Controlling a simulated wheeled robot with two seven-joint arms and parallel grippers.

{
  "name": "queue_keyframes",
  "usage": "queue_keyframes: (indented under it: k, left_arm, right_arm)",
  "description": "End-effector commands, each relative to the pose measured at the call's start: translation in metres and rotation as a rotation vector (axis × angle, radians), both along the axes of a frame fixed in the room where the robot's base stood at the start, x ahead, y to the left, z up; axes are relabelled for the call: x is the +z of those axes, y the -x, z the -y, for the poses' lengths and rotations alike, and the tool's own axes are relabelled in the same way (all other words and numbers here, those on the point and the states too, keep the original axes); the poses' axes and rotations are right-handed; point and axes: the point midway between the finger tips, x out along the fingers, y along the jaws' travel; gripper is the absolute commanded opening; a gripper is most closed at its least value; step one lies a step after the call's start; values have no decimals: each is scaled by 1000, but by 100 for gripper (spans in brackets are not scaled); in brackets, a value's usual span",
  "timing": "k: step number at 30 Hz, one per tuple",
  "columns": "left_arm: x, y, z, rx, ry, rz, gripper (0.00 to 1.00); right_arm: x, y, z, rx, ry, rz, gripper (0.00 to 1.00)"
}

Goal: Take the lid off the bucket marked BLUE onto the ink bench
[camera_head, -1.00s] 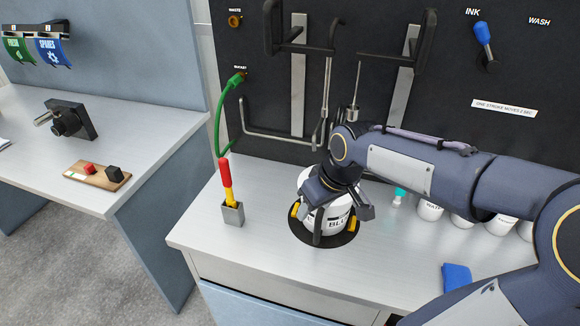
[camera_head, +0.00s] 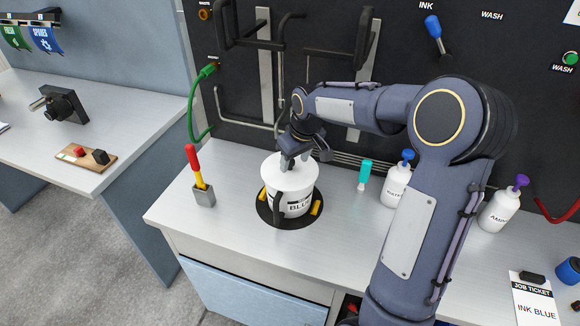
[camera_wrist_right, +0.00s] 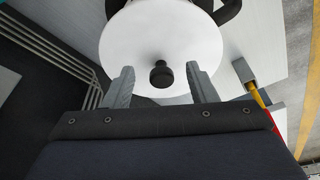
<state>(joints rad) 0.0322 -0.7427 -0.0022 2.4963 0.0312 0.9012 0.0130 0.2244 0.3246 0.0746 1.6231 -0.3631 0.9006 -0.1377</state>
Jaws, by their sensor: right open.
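The white bucket marked BLUE (camera_head: 294,206) stands upright on a round black mat on the ink bench (camera_head: 235,232), its dark handle at the front. Its flat white lid (camera_head: 276,167) is on top; in the right wrist view the lid (camera_wrist_right: 190,30) shows a small black knob (camera_wrist_right: 161,75) at its middle. My right gripper (camera_head: 290,160) is at the lid from the far side, fingers pointing down at it. In the wrist view the two grey fingers (camera_wrist_right: 160,85) are apart, one on each side of the knob, not visibly touching it. My left gripper is out of view.
A teal-capped tube (camera_head: 364,176) and white bottles (camera_head: 396,186) stand to the right. Racks hang on the dark back panel (camera_head: 230,110). The bench front left of the bucket is clear.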

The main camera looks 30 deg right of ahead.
Motion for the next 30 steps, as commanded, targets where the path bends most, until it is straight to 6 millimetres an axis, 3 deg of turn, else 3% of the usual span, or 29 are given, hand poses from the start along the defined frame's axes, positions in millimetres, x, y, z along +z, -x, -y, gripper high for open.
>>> queue_keyframes:
  k: [3, 7, 14, 24, 30]
  left_arm:
    - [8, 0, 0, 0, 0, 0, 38]
    - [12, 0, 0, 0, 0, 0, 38]
    - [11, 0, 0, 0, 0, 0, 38]
    - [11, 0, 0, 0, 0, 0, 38]
    - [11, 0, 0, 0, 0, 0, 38]
  right_arm:
    - [1, -18, -3, 1, -1, -1, 52]
    - [-10, -18, -3, 0, 0, -2, 52]
    - [-12, -18, -3, 0, 0, 0, 50]
    - [-12, -18, -3, 0, 0, 0, 6]
    - [-11, -18, -3, 0, 0, 0, 3]
